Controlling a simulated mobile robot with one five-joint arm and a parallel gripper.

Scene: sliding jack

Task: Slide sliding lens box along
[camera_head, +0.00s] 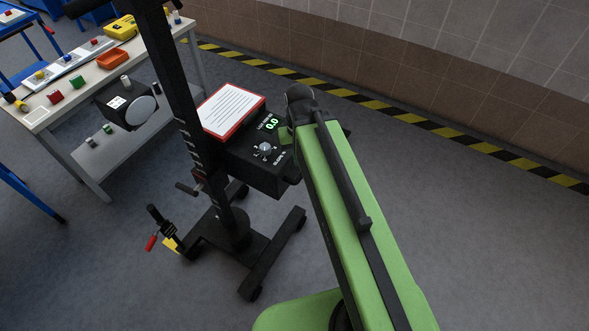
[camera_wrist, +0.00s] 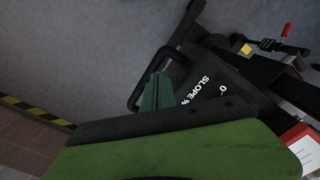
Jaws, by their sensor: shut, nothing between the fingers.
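The lens box (camera_head: 262,166) is a black case on a dark wheeled stand, right of its column. In the head view its top shows a green 0.0 readout and a round knob. In the wrist view the lens box (camera_wrist: 228,95) carries the lettering "SLOPE %", and a black loop handle (camera_wrist: 138,92) stands out from its side. My gripper (camera_wrist: 158,84) has green fingers, shut and empty, which overlap the handle's opening in the wrist view. I cannot tell whether they touch the handle. In the head view my arm hides most of the gripper and the box's right end.
The dark column (camera_head: 184,120) rises beside the box. A red-edged document (camera_head: 232,110) lies near the box. A workbench (camera_head: 88,163) with small parts and a black round-faced unit (camera_head: 126,104) stands left. A red-tipped lever (camera_head: 152,241) is low on the stand. Floor is clear at right.

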